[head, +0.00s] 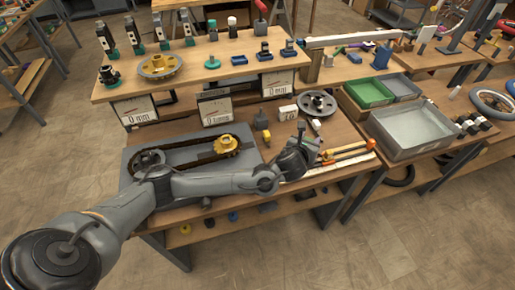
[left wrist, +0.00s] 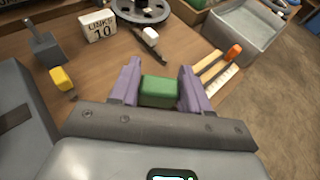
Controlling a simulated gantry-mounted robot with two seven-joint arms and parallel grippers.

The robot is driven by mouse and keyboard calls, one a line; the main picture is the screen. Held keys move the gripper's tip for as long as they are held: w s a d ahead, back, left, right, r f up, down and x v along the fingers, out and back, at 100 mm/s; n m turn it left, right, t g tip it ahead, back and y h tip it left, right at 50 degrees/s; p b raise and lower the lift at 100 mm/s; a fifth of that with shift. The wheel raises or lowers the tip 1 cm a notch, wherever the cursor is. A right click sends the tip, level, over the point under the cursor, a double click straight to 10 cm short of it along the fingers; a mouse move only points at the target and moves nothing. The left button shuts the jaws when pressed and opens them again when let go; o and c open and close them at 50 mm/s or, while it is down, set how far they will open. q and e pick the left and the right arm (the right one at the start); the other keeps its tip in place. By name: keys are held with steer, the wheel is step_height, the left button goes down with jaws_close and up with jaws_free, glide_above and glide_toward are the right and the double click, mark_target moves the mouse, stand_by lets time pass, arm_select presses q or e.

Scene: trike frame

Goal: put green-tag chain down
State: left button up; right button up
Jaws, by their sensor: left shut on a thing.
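My left gripper (head: 303,148) is over the front right part of the wooden bench. In the left wrist view its two purple fingers (left wrist: 158,84) are closed on a green block (left wrist: 158,92), which looks like the green tag. No chain links can be made out hanging from it. In the head view the gripper hides the tag. A dark chain (head: 190,155) runs around a black sprocket and a gold sprocket (head: 227,145) on a grey board (head: 257,157) to the left. My right gripper does not show.
A white block marked LINKS 10 (left wrist: 98,26) stands beyond the gripper, with a black wheel-like disc (head: 317,103) behind it. A yellow-tipped piece (left wrist: 62,80) lies left. Orange-handled tools (head: 345,151) lie right. A grey tray (head: 412,130) stands at the right. Bare wood shows between them.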

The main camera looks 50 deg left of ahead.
arm_select(q)
steer(key=w+a+f, duration=0.1)
steer(key=a+f, duration=0.1)
steer(key=a, duration=0.1)
steer(key=w+a+f+b, duration=0.1)
steer(key=a+f, duration=0.1)
steer(key=a, duration=0.2)
steer(key=a+f, duration=0.3)
steer(key=a, duration=0.1)
steer(key=shift+w, duration=0.4)
steer(key=shift+f+b, duration=0.65)
steer(key=shift+f, duration=1.35)
steer(key=shift+f, duration=0.2)
steer(key=o, duration=1.1)
steer(key=shift+r, duration=0.15)
